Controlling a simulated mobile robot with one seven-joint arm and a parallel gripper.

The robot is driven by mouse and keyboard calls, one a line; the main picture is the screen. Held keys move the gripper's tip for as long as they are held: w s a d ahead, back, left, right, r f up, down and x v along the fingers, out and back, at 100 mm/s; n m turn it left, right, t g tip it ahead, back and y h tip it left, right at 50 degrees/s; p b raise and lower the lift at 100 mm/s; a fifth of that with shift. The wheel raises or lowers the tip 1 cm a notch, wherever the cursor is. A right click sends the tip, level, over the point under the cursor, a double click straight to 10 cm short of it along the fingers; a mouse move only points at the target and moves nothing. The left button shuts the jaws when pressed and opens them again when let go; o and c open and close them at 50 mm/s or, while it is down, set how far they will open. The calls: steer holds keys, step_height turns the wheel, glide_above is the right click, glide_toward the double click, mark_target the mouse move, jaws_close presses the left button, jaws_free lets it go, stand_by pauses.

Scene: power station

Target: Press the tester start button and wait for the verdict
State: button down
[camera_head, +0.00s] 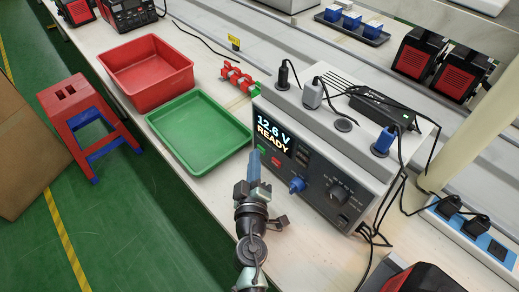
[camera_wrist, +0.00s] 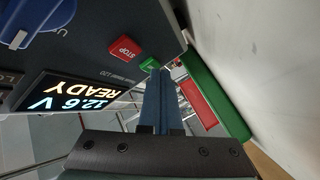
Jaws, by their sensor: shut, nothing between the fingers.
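The tester (camera_head: 362,183) is a grey box on the bench, with a lit display (camera_head: 272,131) reading "12.6 V READY". The display also shows upside down in the wrist view (camera_wrist: 72,92). The green start button (camera_wrist: 149,65) sits beside the red STOP button (camera_wrist: 124,49) on the front panel. My gripper (camera_head: 254,157) is shut and empty, its blue fingers close together. In the wrist view the fingertips (camera_wrist: 160,72) are right at the green button and partly cover it. I cannot tell whether they touch it.
A green tray (camera_head: 185,122) and a red bin (camera_head: 150,88) lie left of the tester. Red clamps (camera_head: 238,78) sit behind the tray. Black cables and plugs run over the tester's top and right side. A red stool (camera_head: 72,110) stands on the floor.

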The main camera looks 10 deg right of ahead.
stand_by(0.3)
steer(key=shift+s+a, duration=0.3)
steer(key=shift+a, duration=0.1)
steer(key=shift+s+a+b, duration=0.5)
steer(key=shift+s+a, duration=0.4)
steer(key=shift+a, duration=0.3)
steer(key=shift+s+a+b, duration=0.45)
steer(key=shift+s+a, duration=0.4)
steer(key=shift+a, duration=0.35)
